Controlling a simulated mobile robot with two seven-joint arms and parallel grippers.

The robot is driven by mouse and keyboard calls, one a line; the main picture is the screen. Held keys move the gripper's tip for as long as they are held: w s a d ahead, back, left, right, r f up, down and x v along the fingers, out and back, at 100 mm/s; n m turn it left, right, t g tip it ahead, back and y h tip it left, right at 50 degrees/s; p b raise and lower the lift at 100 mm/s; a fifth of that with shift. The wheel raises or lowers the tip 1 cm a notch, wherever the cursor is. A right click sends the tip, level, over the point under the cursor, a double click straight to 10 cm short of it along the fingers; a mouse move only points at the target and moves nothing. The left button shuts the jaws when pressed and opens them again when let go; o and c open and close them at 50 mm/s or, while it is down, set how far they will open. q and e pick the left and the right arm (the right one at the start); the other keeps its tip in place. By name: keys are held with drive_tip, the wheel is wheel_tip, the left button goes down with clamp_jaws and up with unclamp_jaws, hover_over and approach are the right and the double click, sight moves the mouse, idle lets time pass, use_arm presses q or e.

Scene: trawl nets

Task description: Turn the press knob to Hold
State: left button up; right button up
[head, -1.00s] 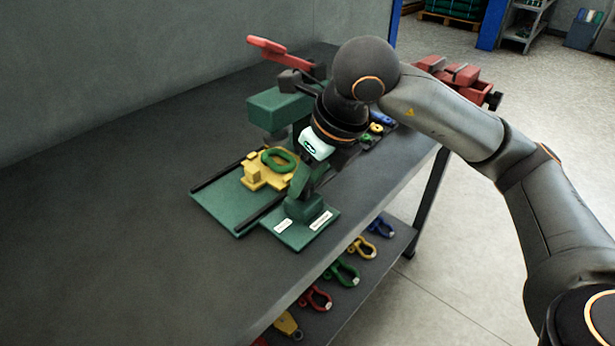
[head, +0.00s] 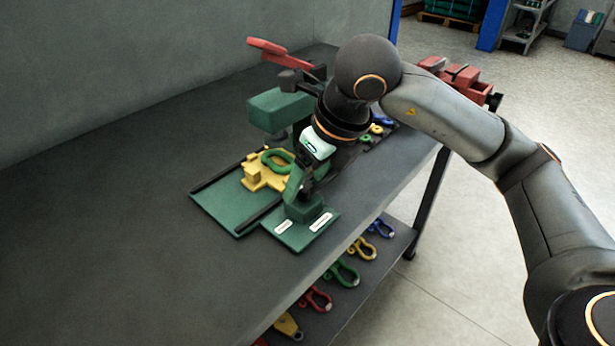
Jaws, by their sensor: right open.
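The green press (head: 280,108) stands on the dark bench with a green base and rails. Its knob unit is a green block (head: 304,208) on a small green plate (head: 296,238) with two white labels, too small to read. A flat green piece (head: 293,183), seemingly the knob's handle, rises above the block and tilts. My right gripper (head: 307,186) points down just above the block, beside this piece. Its jaws are open, but the fingers are dark and partly hidden, so contact is unclear. My left gripper is out of view.
A yellow carriage (head: 256,181) with a green ring (head: 277,161) sits on the press base. A red vise (head: 458,75) is at the bench's far end. Coloured shackles (head: 343,272) lie on the lower shelf. The bench's left part is clear.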

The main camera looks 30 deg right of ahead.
drive_tip(key=p+v, duration=0.2)
drive_tip(key=v, duration=1)
drive_tip(key=shift+s, duration=0.1)
